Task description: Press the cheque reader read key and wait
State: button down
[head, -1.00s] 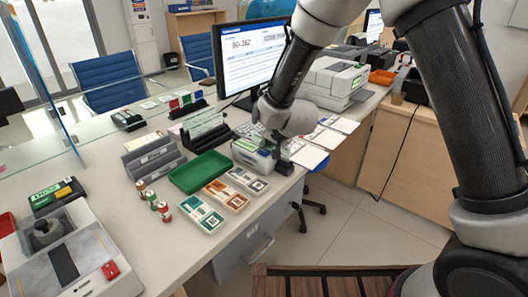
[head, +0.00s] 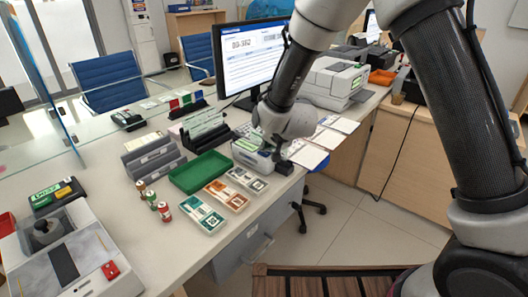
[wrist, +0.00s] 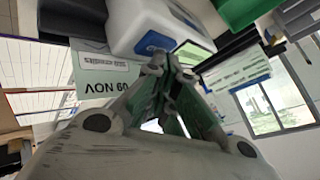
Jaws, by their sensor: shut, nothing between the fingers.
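The cheque reader (head: 250,158) is a small pale box on the counter beside the green tray, partly hidden by my gripper in the head view. In the wrist view the reader (wrist: 150,22) shows white, with a blue key (wrist: 150,42) and a greenish display (wrist: 195,53). My gripper (head: 277,152) is over the reader's right side, pointing down. In the wrist view its fingertips (wrist: 172,60) are together and empty, close to the display and just beside the blue key. I cannot tell whether they touch the reader.
A green tray (head: 199,173), clear-lidded boxes (head: 202,214) and small rolls (head: 151,198) stand left of the reader. A monitor (head: 250,57) stands behind it. White cards (head: 309,156) lie to the right, near a printer (head: 335,80).

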jog(key=shift+r, duration=0.9)
jog(key=shift+d+r, duration=0.1)
jog(key=shift+r, duration=2.4)
